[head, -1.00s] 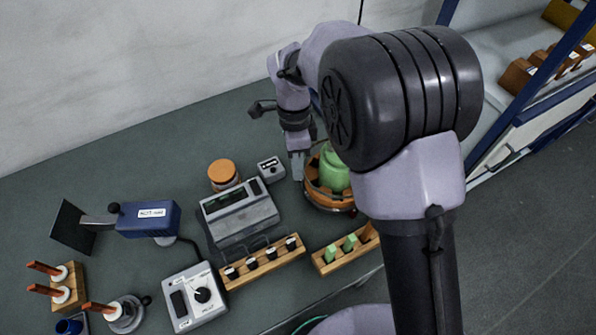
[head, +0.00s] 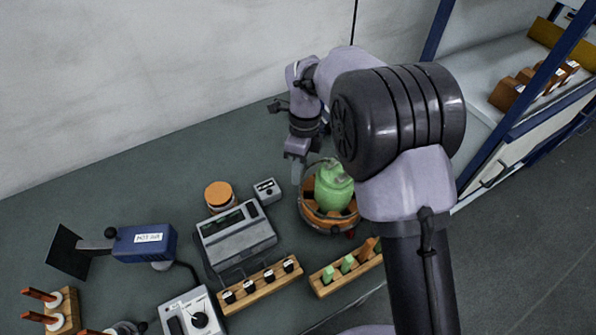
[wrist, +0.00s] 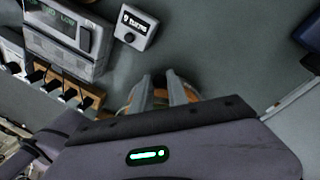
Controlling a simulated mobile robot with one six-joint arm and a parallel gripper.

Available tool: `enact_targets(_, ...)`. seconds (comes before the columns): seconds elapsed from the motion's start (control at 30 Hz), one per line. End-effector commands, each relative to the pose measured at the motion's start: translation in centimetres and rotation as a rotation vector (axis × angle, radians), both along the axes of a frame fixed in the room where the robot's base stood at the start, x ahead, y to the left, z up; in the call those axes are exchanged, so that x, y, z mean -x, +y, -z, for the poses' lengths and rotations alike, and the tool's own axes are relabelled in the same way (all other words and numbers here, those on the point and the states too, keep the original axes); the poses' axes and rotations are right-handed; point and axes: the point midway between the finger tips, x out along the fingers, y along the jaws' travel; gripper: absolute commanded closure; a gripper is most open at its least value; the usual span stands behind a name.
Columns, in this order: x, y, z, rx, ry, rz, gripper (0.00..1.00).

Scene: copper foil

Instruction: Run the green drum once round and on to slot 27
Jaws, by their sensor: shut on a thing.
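The green drum (head: 334,188) stands upright in a round orange-and-dark holder (head: 318,215) on the bench, right of centre in the head view. My upper arm hides part of its right side. My gripper (head: 296,172) is at the holder's far left edge. The jaws are shut, but the exact gripping point is hidden. No slot number is readable.
A small labelled box (head: 267,190), an orange-lidded jar (head: 219,195) and a grey instrument (head: 236,240) stand left of the drum. Wooden racks (head: 262,285) lie in front. A blue hot-air unit (head: 146,244) is farther left. The bench behind is clear.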

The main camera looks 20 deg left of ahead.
Motion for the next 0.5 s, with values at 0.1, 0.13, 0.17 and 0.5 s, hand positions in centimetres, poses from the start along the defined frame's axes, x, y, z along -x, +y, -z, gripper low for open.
enact_targets(0.1, -0.02, -0.06, 0.04, 0.002, 0.001, 0.003, 1.0)
enact_targets(0.13, -0.02, -0.07, 0.04, 0.002, 0.001, 0.004, 1.0)
enact_targets(0.17, -0.02, -0.06, 0.04, 0.002, 0.001, 0.003, 1.0)
enact_targets(0.5, 0.0, -0.05, 0.04, 0.001, 0.001, 0.002, 0.59)
